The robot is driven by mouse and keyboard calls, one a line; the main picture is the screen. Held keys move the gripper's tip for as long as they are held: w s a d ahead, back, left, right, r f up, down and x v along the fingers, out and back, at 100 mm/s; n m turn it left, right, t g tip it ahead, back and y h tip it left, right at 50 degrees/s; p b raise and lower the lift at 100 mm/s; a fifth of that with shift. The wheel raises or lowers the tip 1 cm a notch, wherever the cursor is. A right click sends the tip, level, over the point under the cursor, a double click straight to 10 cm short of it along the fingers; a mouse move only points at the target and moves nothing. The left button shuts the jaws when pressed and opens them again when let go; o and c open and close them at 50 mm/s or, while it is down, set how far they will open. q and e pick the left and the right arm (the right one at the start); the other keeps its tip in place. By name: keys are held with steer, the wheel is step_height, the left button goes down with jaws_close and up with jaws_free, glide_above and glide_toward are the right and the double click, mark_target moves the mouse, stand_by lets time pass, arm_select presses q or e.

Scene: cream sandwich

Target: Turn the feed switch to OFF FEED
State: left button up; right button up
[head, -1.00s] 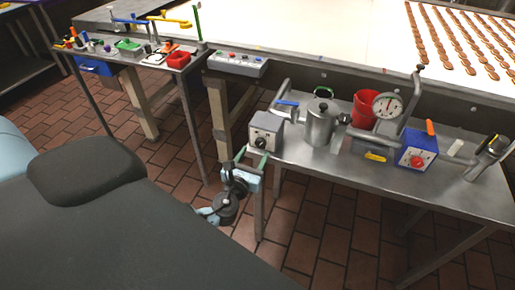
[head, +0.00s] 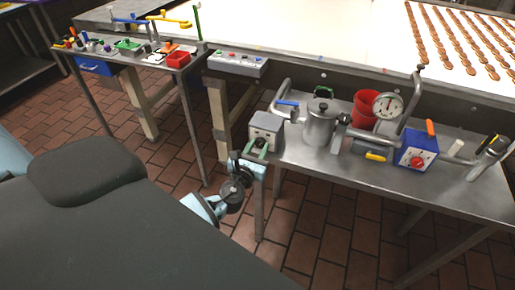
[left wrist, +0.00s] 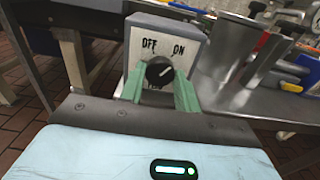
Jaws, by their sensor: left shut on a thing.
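The feed switch is a grey box (head: 267,124) at the left end of the metal table. In the left wrist view its pale front panel (left wrist: 143,36) reads OFF on the left and ON on the right. My right gripper is in neither view.
Behind the switch stand a steel pot (head: 320,124), a red container (head: 367,107) and a dial gauge (head: 386,105). A blue box with a red knob (head: 416,150) is farther right. A control panel (head: 237,63) sits above on the conveyor edge. Tiled floor is open below.

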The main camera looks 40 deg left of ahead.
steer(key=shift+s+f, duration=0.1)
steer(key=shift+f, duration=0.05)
arm_select(q)
steer(key=shift+f+n+b, duration=0.15)
steer(key=shift+n+b, duration=0.3)
steer(key=shift+n, duration=0.45)
steer(key=shift+n+b, duration=0.5)
steer(key=shift+n, duration=0.7)
steer(key=n+b, duration=0.2)
steer(key=n, duration=0.3)
steer(key=shift+n+b, duration=0.4)
steer(key=shift+n, duration=2)
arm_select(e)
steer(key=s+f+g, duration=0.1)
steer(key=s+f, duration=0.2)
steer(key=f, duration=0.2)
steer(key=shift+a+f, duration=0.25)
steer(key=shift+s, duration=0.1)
arm_select(q)
steer(key=o, duration=1)
